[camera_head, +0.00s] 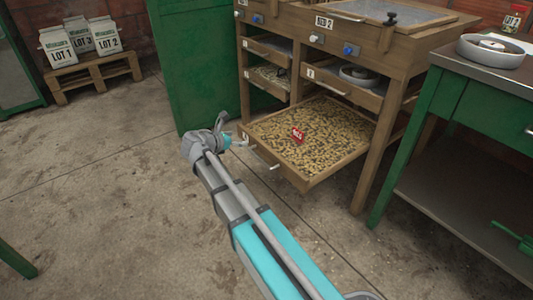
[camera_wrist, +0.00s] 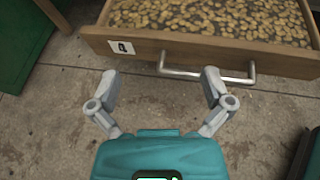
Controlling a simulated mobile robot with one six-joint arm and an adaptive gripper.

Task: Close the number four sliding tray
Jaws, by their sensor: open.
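The number four tray (camera_head: 325,172) is a wooden drawer full of light brown beans, pulled out from the bottom of the wooden cabinet, with a small red tag (camera_head: 297,135) on the beans. In the wrist view its wooden front (camera_wrist: 190,50) carries a white label (camera_wrist: 121,47) reading 4 and a metal bar handle (camera_wrist: 208,75). My gripper (camera_wrist: 160,82) is open and empty, its two fingers spread just in front of the tray front, with the handle ahead and slightly right. In the head view my gripper (camera_head: 232,128) is beside the tray's front left corner.
The wooden cabinet (camera_head: 393,62) has other trays above. A green table (camera_head: 405,145) stands to the right and a green panel (camera_head: 205,65) to the left. Lot bags (camera_head: 105,36) sit on a pallet (camera_head: 93,72) at back left. Floor in front is clear.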

